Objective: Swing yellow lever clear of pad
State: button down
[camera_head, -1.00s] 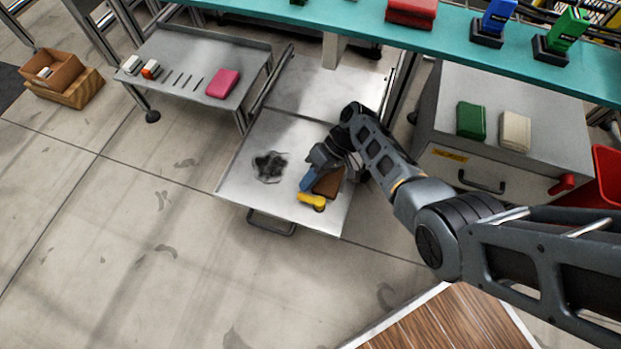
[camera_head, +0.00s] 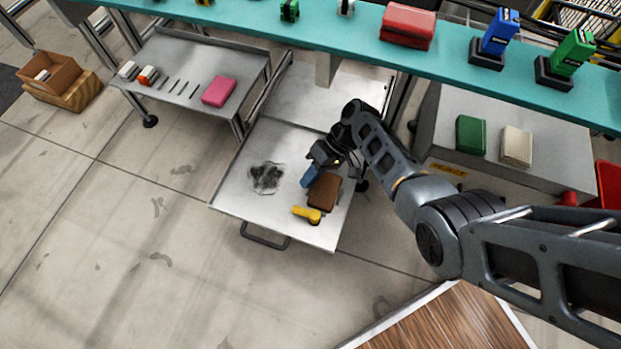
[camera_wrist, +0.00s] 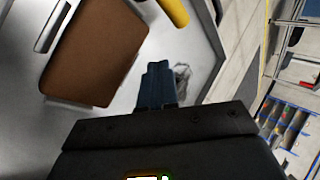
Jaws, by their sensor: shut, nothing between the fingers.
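The yellow lever (camera_head: 304,213) lies on the grey drawer plate, pointing left, with a dark knob at its right end. The brown pad (camera_head: 325,189) sits just behind that end. The lever's long part lies off the pad; the knob end is close to the pad's front edge. My gripper (camera_head: 309,177) has blue fingers that are shut and empty, left of and behind the pad. In the wrist view the shut fingers (camera_wrist: 157,85) point at the plate, the pad (camera_wrist: 98,50) is at upper left in a metal frame, and part of the lever (camera_wrist: 174,10) shows at the top edge.
The pulled-out plate (camera_head: 233,190) has a dark smudge (camera_head: 266,178) and bare room at left. A teal shelf (camera_head: 330,42) with coloured objects runs above and behind. A grey side table (camera_head: 205,60) stands at left, a grey cabinet (camera_head: 550,125) at right.

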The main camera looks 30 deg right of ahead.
jog(key=w+d+r+p, duration=0.2)
jog(key=w+d+r, duration=0.2)
jog(key=r, duration=0.3)
jog(key=shift+w+d, duration=0.15)
jog(key=shift+d, duration=0.15)
dwell(0.4)
